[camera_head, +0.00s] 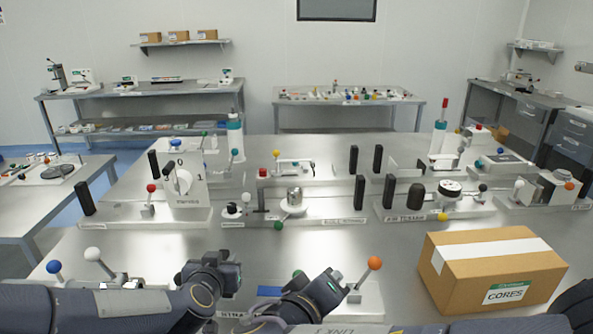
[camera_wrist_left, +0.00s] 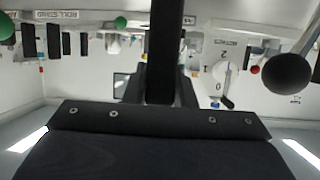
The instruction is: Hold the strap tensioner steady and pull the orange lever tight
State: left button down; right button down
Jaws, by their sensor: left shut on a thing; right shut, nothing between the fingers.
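The orange-balled lever (camera_head: 374,263) tilts up to the right from the strap tensioner's pale base (camera_head: 368,304) at the front of the table. My arms hide much of the base. My left gripper (camera_head: 218,275) is shut at the base's left end. A dark upright bar (camera_wrist_left: 165,50) fills the middle of the left wrist view, and it seems to be the tensioner's handle; the contact is hidden. My right gripper (camera_head: 328,286) is shut and empty over the tensioner, left of the orange ball and apart from it.
A cardboard box marked CORES (camera_head: 495,272) stands close on the right. A station with blue (camera_head: 54,267) and white balls is at the front left. Several stations with levers and black posts line the table behind. Bare metal lies between.

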pick_arm(q)
jog(key=shift+s+f, duration=0.15)
jog(key=shift+f, duration=0.2)
jog(key=c, duration=1.2)
grip_release()
jog(key=shift+a+r, duration=0.1)
jog(key=shift+c, duration=0.2)
jog(key=shift+o, duration=0.6)
jog(key=shift+r, duration=0.15)
jog(key=shift+r, duration=0.1)
jog(key=d+v, duration=0.1)
jog(key=v, duration=1)
jog(key=shift+s+a+r, duration=0.15)
jog(key=shift+s+a, duration=0.2)
jog(key=shift+a, duration=0.15)
